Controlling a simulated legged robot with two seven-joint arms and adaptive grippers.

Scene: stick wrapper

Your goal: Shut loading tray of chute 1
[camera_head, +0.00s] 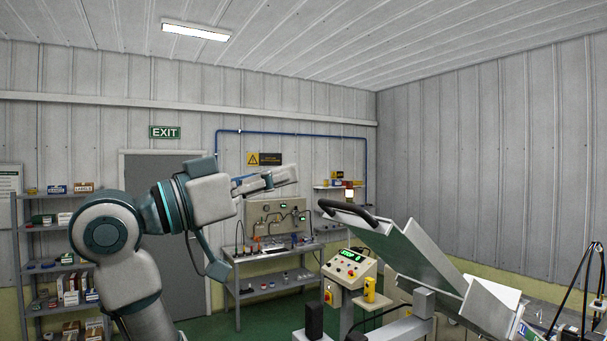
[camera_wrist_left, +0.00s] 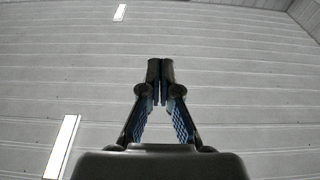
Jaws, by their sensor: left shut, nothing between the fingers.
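A large slanted pale panel with a green-grey face (camera_head: 408,250) stands at the right of the head view, with a black curved handle (camera_head: 347,212) at its raised upper left end. It appears to be the loading tray of the chute, but I see no number on it. My left gripper (camera_head: 288,174) is raised in mid-air, up and left of the handle and apart from it. In the left wrist view its fingers (camera_wrist_left: 160,70) meet at the tips with nothing between them. My right gripper is not in view.
A control box (camera_head: 347,268) with a green display and buttons stands left of the panel. A white open box part (camera_head: 490,305) sits at the panel's lower right end. A workbench (camera_head: 275,256) and a shelf (camera_head: 70,227) stand by the far wall.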

